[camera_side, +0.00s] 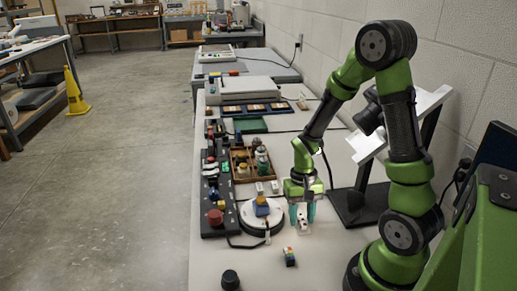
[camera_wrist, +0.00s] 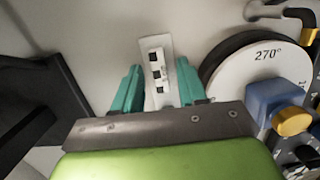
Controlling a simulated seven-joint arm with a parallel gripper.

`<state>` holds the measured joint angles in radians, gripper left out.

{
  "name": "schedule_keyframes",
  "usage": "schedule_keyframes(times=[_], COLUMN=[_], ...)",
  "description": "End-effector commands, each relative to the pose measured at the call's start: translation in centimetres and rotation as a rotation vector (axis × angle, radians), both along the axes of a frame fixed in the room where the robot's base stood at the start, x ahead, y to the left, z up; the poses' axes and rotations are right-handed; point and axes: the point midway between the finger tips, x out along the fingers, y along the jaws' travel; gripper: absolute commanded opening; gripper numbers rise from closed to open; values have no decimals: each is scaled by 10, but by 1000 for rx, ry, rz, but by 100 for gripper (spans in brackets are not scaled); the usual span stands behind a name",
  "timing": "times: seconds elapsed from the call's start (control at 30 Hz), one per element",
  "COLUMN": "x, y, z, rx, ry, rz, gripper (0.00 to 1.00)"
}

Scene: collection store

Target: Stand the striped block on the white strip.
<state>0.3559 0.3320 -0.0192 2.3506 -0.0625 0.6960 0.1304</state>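A white block with dark square bands (camera_wrist: 157,70) is on the white strip (camera_wrist: 171,46) in the wrist view. In the side view the block (camera_side: 303,219) shows small and pale between my fingertips. I cannot tell whether it stands upright or lies flat, or whether it touches the strip. My gripper (camera_wrist: 158,88) has teal fingers on both sides of the block and strip, with a visible gap on each side. It points down at the table in the side view (camera_side: 302,214).
A round white dial (camera_side: 262,216) with a blue-and-yellow piece (camera_side: 261,206) stands close to the left of my gripper. A black stand (camera_side: 360,205) is at right.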

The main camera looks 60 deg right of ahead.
Motion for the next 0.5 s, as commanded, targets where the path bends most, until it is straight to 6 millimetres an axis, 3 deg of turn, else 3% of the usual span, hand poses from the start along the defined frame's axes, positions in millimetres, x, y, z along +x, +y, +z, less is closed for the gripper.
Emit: schedule_keyframes(times=[0.3,0.5], x=[0,5], y=[0,-4], z=[4,36], rx=[-1,-3], ry=[-2,-8], rz=[0,-1], gripper=[41,41])
